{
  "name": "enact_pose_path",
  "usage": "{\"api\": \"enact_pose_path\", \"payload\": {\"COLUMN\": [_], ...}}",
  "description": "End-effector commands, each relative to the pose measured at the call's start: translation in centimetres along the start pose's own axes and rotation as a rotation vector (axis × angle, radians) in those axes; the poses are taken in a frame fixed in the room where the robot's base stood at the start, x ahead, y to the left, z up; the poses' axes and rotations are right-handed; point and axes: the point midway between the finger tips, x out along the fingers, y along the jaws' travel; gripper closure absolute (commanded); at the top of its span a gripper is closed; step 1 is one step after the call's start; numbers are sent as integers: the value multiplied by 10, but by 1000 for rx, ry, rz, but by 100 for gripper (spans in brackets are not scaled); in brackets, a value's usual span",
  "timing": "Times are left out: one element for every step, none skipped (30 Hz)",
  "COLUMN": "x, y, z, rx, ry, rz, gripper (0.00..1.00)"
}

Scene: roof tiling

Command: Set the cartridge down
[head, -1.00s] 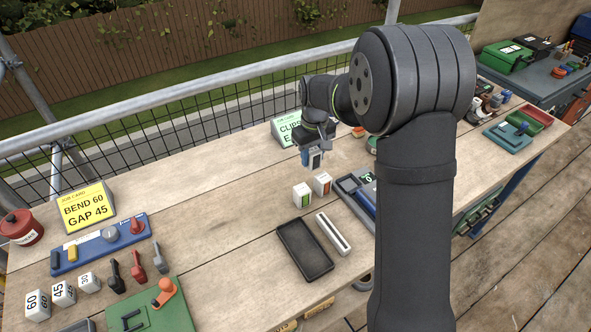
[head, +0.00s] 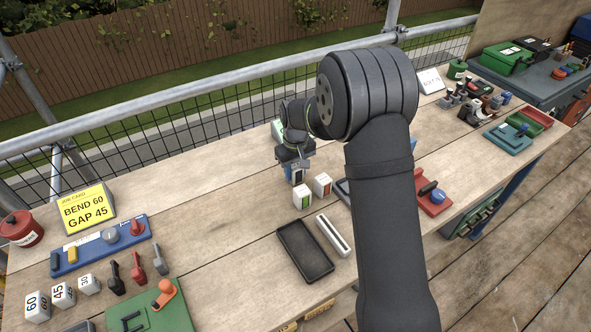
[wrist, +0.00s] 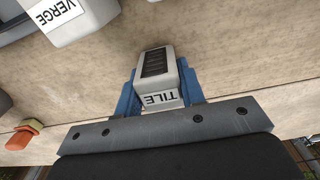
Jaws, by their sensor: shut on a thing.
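My gripper (head: 296,164) is shut on a pale cartridge with a dark ribbed face, labelled TILE, seen between its blue fingers in the wrist view (wrist: 158,68). In the head view the held cartridge (head: 298,177) is partly hidden by the fingers, low over the bench behind two white cartridges. One has a green mark (head: 303,196), the other a red mark (head: 322,185). A block labelled VERGE (wrist: 72,18) is at the upper left of the wrist view. I cannot tell whether the TILE cartridge touches the bench.
A black tray (head: 304,251) and a pale slotted bar (head: 334,236) lie in front of the cartridges. A yellow job card (head: 87,207) stands at the left, behind a blue rack (head: 100,245). Bare bench lies left of my gripper. My arm hides part of the bench.

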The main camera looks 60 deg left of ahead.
Motion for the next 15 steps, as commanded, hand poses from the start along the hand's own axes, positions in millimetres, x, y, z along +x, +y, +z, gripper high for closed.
{"api": "enact_pose_path", "payload": {"x": [2, 3, 2, 2, 2, 2, 2, 2, 2, 2, 2, 2, 2, 1, -1], "y": [0, 0, 0, 0, 0, 0, 0, 0, 0, 0, 0, 0, 0, 0, 0], "z": [0, 0, 0, 0, 0, 0, 0, 0, 0, 0, 0, 0, 0, 0, 0], "rx": [0, 0, 0, 0, 0, 0, 0, 0, 0, 0, 0, 0, 0, 0, 0], "ry": [-1, 0, 0, 0, 0, 0, 0, 0, 0, 0, 0, 0, 0, 0, 0], "rz": [0, 0, 0, 0, 0, 0, 0, 0, 0, 0, 0, 0, 0, 0, 0], "gripper": [87, 87, 56, 50, 44, 42, 42, 42, 42, 42, 42, 42, 42, 42, 42]}}
